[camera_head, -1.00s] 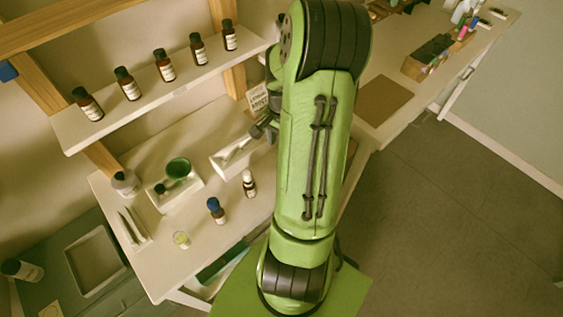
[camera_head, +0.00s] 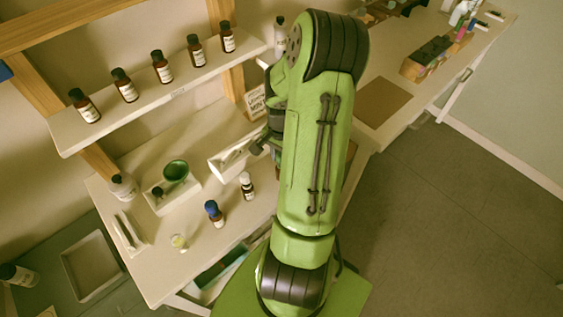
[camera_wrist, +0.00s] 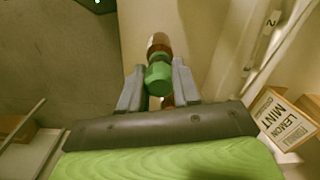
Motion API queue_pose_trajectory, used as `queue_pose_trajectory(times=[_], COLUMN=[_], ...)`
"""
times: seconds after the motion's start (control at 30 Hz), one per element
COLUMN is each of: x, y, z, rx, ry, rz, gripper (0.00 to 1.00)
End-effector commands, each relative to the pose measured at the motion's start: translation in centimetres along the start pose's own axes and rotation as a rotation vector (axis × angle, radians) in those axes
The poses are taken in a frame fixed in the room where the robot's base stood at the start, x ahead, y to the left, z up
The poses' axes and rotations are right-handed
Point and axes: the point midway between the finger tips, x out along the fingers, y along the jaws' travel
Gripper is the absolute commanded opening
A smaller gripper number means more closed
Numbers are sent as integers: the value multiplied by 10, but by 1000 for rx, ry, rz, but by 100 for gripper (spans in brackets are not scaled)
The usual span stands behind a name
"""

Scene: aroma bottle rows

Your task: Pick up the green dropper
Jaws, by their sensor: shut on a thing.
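The green dropper (camera_wrist: 158,80) shows in the wrist view as a green, rounded top with brown parts above and below it. It sits between the two grey fingers of my gripper (camera_wrist: 158,88), which are shut on it. In the head view my gripper is largely hidden behind my green arm; only dark parts show at its left edge, near the white open box. The dropper cannot be made out in the head view.
Several brown bottles stand on the shelf (camera_head: 170,92). A lemon mint sign (camera_wrist: 283,118) stands at right in the wrist view.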

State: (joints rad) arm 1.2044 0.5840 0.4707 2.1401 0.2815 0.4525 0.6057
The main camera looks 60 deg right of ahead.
Motion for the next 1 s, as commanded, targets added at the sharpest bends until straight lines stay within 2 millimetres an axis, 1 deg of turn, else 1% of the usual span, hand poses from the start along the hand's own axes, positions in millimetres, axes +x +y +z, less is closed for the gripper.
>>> queue_pose_trajectory(times=[0.1, 0.17, 0.27, 0.4, 0.5, 0.57, 0.7, 1.0], x=[-2, -8, -29, -67, -87, -95, -101, -99], y=[0, 0, 0, -1, 0, 0, 0, 0], z=[0, -1, -1, -1, -1, -1, 0, 0], rx=[0, 0, 1, 0, 0, 0, 0, 0], ry=[1, 3, 6, 6, 4, 3, 0, -1], rz=[0, -1, -1, -2, -1, -1, 1, 1], gripper=[24, 24, 24, 24, 24, 24, 24, 24])
